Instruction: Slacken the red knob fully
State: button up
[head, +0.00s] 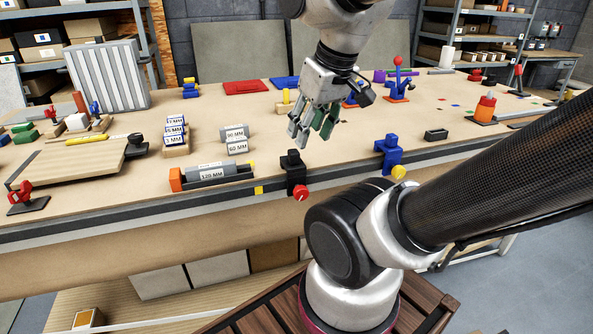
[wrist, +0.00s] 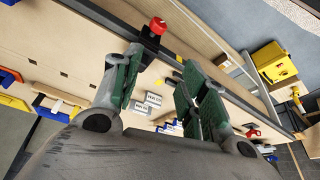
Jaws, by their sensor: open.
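The red knob (head: 301,191) sits on the front of a black clamp block (head: 293,167) at the table's front edge in the head view. The red knob also shows near the top of the wrist view (wrist: 157,26), with the black block just below it. My gripper (head: 314,133) hangs above the table, behind and slightly right of the black block, and apart from it. In the wrist view my gripper (wrist: 163,66) has its green-padded fingers spread with nothing between them. The knob lies beyond the fingertips.
A blue clamp (head: 388,152) with a yellow knob (head: 398,172) stands to the right on the same edge rail. An orange-ended holder with grey cylinders (head: 212,174) lies to the left. Labelled cylinders and blocks stand behind it. The floor side before the knob is free.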

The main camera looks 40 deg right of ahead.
aim_at(301, 191)
jog(key=k+l, duration=0.8)
jog(key=k, duration=0.2)
